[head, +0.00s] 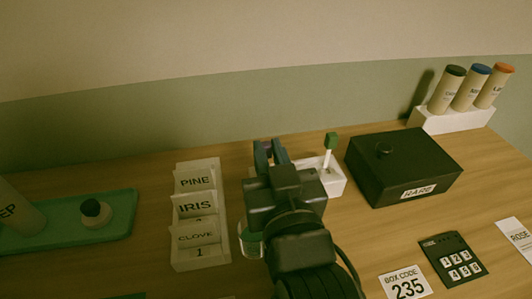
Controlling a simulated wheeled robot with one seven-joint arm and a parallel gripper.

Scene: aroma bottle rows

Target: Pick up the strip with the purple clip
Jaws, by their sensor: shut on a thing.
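My gripper (270,154) is over the left part of a small white holder (334,184), seen from behind. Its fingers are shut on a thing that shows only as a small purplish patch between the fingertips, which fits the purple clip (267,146). The strip below that clip is hidden by my gripper and wrist, so I cannot tell whether it is still in the holder. Another strip with a green clip (331,140) stands upright in the right part of the holder.
A black box (404,160) labelled RARE stands to the right, with a keypad (452,258) and a BOX CODE 235 card (405,284) in front. A white card rack (183,250) stands left, beside a green tray (125,205). Capped bottles (472,88) stand back right.

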